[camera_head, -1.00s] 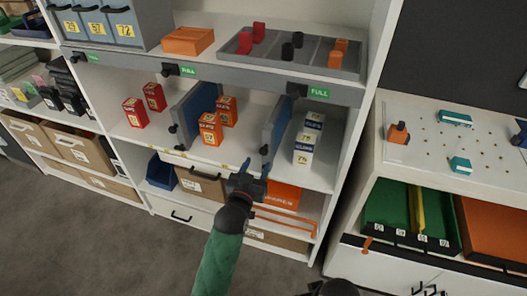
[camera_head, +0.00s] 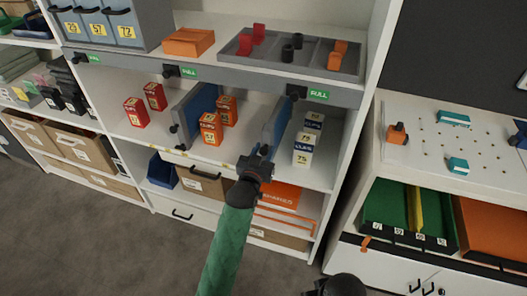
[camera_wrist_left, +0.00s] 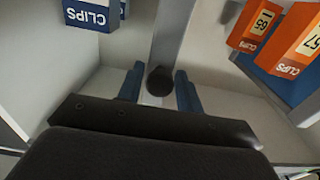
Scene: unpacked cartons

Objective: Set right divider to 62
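The right divider (camera_head: 275,125) is an upright blue-grey panel on the middle shelf, between the orange boxes (camera_head: 211,129) and the blue-and-white clips boxes (camera_head: 303,150). In the head view my left gripper (camera_head: 258,158) is at its lower front edge and hides the knob there. In the left wrist view the round black knob (camera_wrist_left: 160,80) lies between the two blue fingers of my left gripper (camera_wrist_left: 159,92). The fingers stand apart on either side of it, with a narrow gap visible at the left. The scale reading beneath the divider is not legible.
The left divider (camera_head: 188,118) stands left of the orange boxes, with red boxes (camera_head: 136,113) further left. A grey pull-out tray (camera_head: 300,50) is above. Below are a brown carton (camera_head: 203,183) and an orange bin (camera_head: 283,196). A pegboard table (camera_head: 470,140) is at the right.

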